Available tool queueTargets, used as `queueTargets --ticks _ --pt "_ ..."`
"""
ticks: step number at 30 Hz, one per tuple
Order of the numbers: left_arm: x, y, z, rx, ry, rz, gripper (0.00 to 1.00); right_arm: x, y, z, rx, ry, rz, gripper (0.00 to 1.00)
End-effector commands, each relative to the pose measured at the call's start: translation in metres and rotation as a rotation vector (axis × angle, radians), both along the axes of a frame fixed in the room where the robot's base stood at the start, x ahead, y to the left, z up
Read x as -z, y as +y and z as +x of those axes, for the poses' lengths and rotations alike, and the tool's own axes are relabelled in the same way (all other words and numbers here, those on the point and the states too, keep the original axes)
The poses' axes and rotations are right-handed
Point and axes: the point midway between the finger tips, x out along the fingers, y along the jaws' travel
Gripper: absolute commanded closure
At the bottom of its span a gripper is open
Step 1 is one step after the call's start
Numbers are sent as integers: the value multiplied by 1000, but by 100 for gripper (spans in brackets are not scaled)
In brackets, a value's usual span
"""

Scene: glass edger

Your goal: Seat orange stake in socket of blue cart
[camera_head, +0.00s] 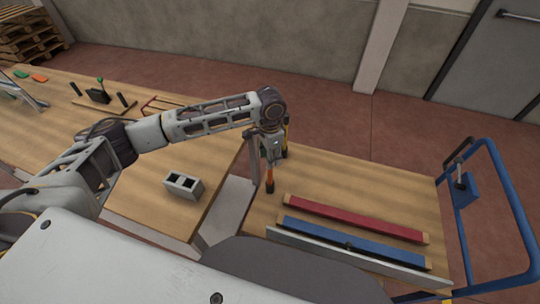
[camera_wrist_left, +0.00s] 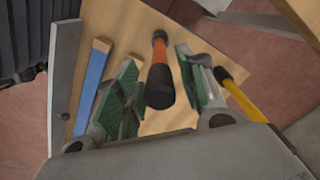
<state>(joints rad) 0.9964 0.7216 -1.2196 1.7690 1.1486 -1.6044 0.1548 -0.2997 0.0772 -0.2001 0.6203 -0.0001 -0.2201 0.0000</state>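The orange stake (camera_head: 269,174) shows below my left gripper (camera_head: 270,160) in the head view, over the left part of the blue cart's wooden deck (camera_head: 350,178). In the left wrist view the orange stake (camera_wrist_left: 160,75) has a black near end and lies between the green-padded fingers of my left gripper (camera_wrist_left: 157,62). Gaps show on both sides of it, so the fingers are open around it. Whether the stake's lower end is in a socket cannot be told; no socket is clearly visible. My right gripper is not in view.
A yellow stake (camera_wrist_left: 238,93) stands close beside the right finger. A red bar (camera_head: 355,218), a blue bar (camera_head: 350,240) and a grey panel (camera_head: 340,256) lie on the cart. The cart's blue handle (camera_head: 512,190) rises at right.

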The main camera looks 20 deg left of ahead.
Motion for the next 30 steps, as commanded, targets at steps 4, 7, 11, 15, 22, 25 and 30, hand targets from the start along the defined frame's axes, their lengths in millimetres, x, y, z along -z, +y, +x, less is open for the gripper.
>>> queueTargets --ticks 4,7,11,15,22,25,30 --pt "0 0 0 0 0 0 59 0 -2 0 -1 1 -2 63" --pt "0 0 0 0 0 0 59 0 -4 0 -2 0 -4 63" --pt "-1 0 0 0 -1 1 59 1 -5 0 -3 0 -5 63" --pt "-7 0 0 0 -2 -1 59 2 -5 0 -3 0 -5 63" --pt "-32 0 1 -1 -2 -1 59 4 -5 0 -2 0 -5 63" --pt "-46 0 1 0 -2 -1 59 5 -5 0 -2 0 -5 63" --pt "-72 -1 1 0 -3 -1 59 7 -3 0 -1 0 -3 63"
